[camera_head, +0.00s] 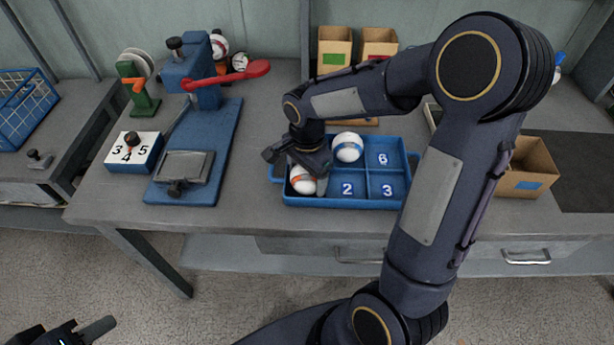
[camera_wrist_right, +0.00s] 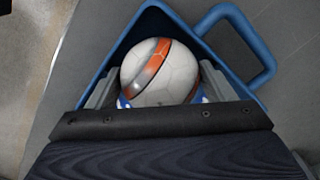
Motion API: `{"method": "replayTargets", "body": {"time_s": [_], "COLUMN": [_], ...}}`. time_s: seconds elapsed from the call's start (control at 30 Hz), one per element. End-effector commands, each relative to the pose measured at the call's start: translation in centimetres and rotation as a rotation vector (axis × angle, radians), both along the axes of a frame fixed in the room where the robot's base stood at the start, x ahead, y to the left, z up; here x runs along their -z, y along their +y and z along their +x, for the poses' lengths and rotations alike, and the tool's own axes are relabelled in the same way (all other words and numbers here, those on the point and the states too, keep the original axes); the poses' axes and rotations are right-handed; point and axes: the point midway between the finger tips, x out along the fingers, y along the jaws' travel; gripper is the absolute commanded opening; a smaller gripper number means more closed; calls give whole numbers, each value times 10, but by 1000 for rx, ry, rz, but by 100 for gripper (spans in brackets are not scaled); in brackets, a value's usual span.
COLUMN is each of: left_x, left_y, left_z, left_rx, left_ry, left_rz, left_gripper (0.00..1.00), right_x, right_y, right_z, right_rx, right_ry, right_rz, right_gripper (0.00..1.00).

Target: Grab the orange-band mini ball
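The orange-band mini ball (camera_head: 303,180) is white and sits in the front left compartment of the blue divided tray (camera_head: 340,203). In the right wrist view the ball (camera_wrist_right: 160,72) shows its orange and grey bands between my right gripper's two fingers (camera_wrist_right: 159,85). In the head view my right gripper (camera_head: 306,172) points down over this compartment and partly hides the ball. I cannot tell whether the fingers touch the ball. A white ball with a blue band (camera_head: 348,147) sits in the compartment behind. My left gripper (camera_head: 72,333) is cut off at the bottom left edge, away from the table.
A blue press with a red lever (camera_head: 208,92) stands left of the tray. Beside it are a number block (camera_head: 132,150) and a green stand (camera_head: 138,90). Open cardboard boxes stand behind (camera_head: 334,48) and at right (camera_head: 526,168). The bench between press and tray is clear.

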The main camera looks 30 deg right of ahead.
Motion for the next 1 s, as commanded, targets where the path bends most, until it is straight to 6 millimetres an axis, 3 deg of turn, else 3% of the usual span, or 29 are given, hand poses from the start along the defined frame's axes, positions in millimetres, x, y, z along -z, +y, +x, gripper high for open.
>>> {"method": "replayTargets", "body": {"time_s": [0.03, 0.2, 0.57, 0.8, 1.0], "left_x": [0, 0, -1, -4, -6], "left_y": [0, 0, 0, 0, 0], "left_z": [0, 0, 0, 0, 0], "left_rx": [0, 0, 0, 0, 0], "left_ry": [0, 0, 0, 0, 0], "left_rz": [0, 0, 0, 0, 0], "left_gripper": [36, 36, 36, 36, 36], "right_x": [0, 0, -5, -35, -79], "right_y": [0, 0, 0, 0, -19], "right_z": [0, 0, 0, 1, -33], "right_rx": [0, 0, 0, -1, 4], "right_ry": [0, 0, -2, -7, -10], "right_rz": [0, 0, 0, 0, 0], "right_gripper": [68, 49, 49, 49, 49]}}
